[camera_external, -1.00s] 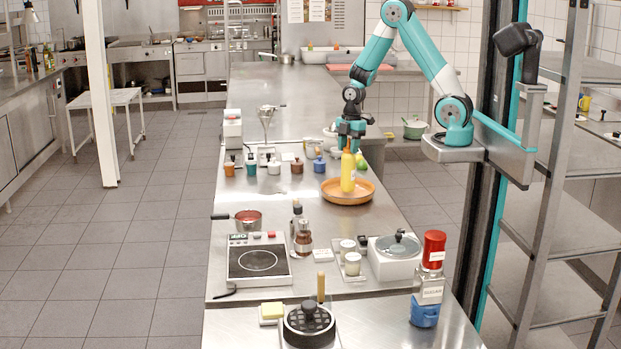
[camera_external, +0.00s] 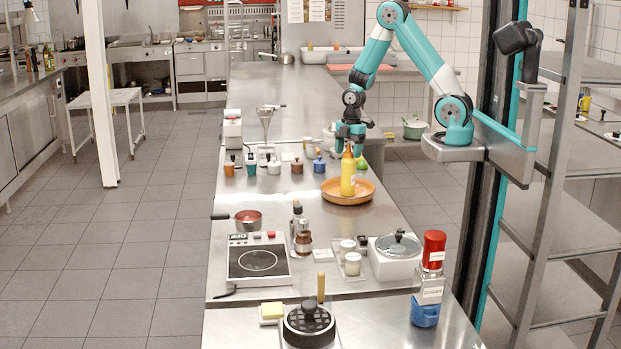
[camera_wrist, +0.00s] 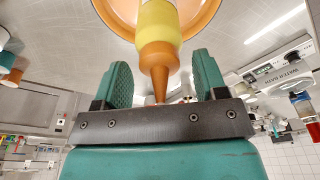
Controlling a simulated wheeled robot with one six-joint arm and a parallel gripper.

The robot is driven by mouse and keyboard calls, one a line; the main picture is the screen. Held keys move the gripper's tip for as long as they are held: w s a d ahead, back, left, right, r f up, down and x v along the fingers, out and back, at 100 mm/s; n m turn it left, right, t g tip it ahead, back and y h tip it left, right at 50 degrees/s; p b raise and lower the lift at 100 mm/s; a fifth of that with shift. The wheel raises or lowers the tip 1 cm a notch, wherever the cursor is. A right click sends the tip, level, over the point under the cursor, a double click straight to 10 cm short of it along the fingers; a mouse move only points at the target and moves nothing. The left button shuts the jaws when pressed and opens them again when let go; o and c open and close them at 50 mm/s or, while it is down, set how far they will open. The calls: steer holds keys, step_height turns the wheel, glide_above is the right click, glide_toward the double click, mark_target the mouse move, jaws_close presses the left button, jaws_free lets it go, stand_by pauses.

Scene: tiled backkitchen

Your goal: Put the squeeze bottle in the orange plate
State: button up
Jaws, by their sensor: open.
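The squeeze bottle (camera_external: 348,176) is yellow with an orange nozzle and stands upright on the orange plate (camera_external: 347,198) on the steel counter. In the wrist view the bottle (camera_wrist: 157,27) rests over the plate (camera_wrist: 207,12), its nozzle pointing toward my gripper. My gripper (camera_external: 350,151) is right at the bottle's top in the external view. In the wrist view my gripper (camera_wrist: 161,80) is open, with one green finger on each side of the nozzle and visible gaps between. The bottle's base contact is not shown clearly in the wrist view.
Several small cups and pots (camera_external: 297,166) stand left of the plate. Bare counter lies in front of the plate.

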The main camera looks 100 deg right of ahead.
step_height(320, 180, up, 12)
steer(key=s+d+b, duration=0.1)
steer(key=b, duration=0.2)
steer(key=a+r+y, duration=0.1)
steer(key=a+r, duration=0.2)
steer(key=a, duration=1.4)
steer(key=s+a+r+m+g+y, duration=0.1)
steer(key=s+a+r+m+y, duration=0.1)
steer(key=s+a, duration=1)
steer(key=a, duration=0.3)
steer(key=shift+a+p, duration=0.25)
steer(key=shift+p, duration=0.05)
steer(key=shift+s, duration=0.1)
step_height(320, 180, down, 2)
steer(key=shift+f+b, duration=0.1)
steer(key=shift+b, duration=1.1)
